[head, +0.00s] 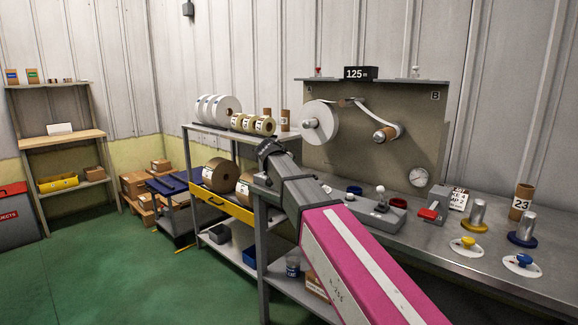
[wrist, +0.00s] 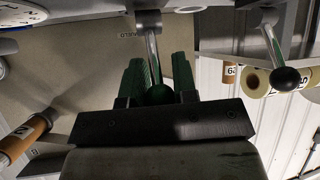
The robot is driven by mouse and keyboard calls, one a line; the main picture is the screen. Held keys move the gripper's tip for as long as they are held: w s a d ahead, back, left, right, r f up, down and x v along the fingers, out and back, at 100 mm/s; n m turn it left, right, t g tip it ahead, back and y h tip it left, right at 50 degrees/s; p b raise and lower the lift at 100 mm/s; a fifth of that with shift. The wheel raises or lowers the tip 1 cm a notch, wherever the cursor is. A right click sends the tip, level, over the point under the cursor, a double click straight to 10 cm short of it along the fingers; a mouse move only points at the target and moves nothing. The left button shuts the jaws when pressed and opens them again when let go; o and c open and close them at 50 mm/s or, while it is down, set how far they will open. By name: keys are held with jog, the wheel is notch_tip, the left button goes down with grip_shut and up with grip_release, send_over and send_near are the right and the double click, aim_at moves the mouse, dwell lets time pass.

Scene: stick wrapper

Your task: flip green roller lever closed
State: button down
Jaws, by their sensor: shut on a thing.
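My gripper (wrist: 158,80) shows its two dark green fingers in the wrist view, one on each side of the green lever's round knob (wrist: 160,94). It is shut on this knob. The lever's metal rod (wrist: 153,48) runs up from the knob to a fitting at the top of the picture. In the head view my gripper (head: 268,150) is at the left end of the grey bench, left of the panel. The green lever is hidden there behind my gripper and arm.
A second lever with a black knob (wrist: 285,79) hangs to the right in the wrist view. In the head view, the panel (head: 350,165) carries a white roll (head: 321,128) and a brown core (head: 385,133). The bench (head: 470,255) holds coloured spools and small devices.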

jog(key=shift+s, duration=0.1)
dwell(0.3)
jog(key=c, duration=0.9)
grip_release()
jog(key=v, duration=1)
jog(key=shift+s+a, duration=0.3)
jog(key=shift+s, duration=0.1)
